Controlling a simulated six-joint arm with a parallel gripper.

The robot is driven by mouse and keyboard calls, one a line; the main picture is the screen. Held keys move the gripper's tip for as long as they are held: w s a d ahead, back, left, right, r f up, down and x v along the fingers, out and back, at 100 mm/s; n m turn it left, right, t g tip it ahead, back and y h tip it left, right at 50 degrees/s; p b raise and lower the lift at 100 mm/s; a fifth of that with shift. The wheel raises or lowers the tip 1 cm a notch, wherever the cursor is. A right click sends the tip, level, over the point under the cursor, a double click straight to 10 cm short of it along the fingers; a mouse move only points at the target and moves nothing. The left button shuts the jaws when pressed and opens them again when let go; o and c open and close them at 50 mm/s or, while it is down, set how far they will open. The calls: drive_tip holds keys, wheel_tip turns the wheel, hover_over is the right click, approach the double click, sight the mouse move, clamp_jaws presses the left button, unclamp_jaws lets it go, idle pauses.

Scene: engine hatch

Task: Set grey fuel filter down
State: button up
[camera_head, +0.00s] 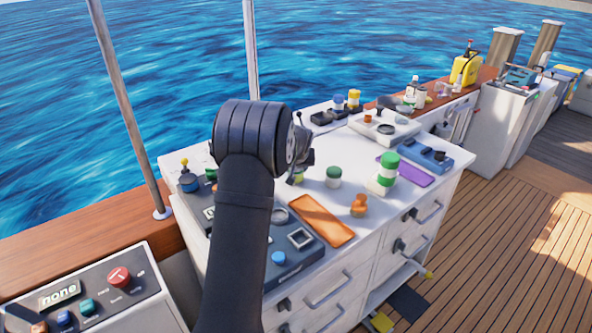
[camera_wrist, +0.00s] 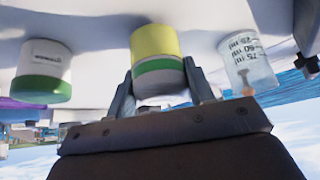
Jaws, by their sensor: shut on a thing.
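My gripper (camera_wrist: 163,88) is shut on a short cylinder, which I take for the grey fuel filter (camera_wrist: 160,82). It has a grey end, a green and pale band, and a wide yellow part towards the white top. The fingers sit on either side of it. Whether it touches the white surface cannot be told. In the head view my gripper (camera_head: 301,158) is over the white cabinet top (camera_head: 345,145), largely hidden by my arm; only a small yellow-green bit of the cylinder (camera_head: 298,177) shows.
A white jar with a green lid (camera_wrist: 44,72) stands left of the cylinder in the wrist view, and a clear measuring cup (camera_wrist: 247,60) stands right. In the head view an orange tray (camera_head: 321,219), orange object (camera_head: 359,205) and green-capped bottle (camera_head: 386,172) stand nearby.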

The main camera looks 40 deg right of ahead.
drive_tip(key=shift+f, duration=0.45)
drive_tip(key=shift+f, duration=0.15)
drive_tip(key=o, duration=1.1)
drive_tip(key=shift+r, duration=0.2)
drive_tip(key=v, duration=1.2)
drive_tip(key=shift+f, duration=0.15)
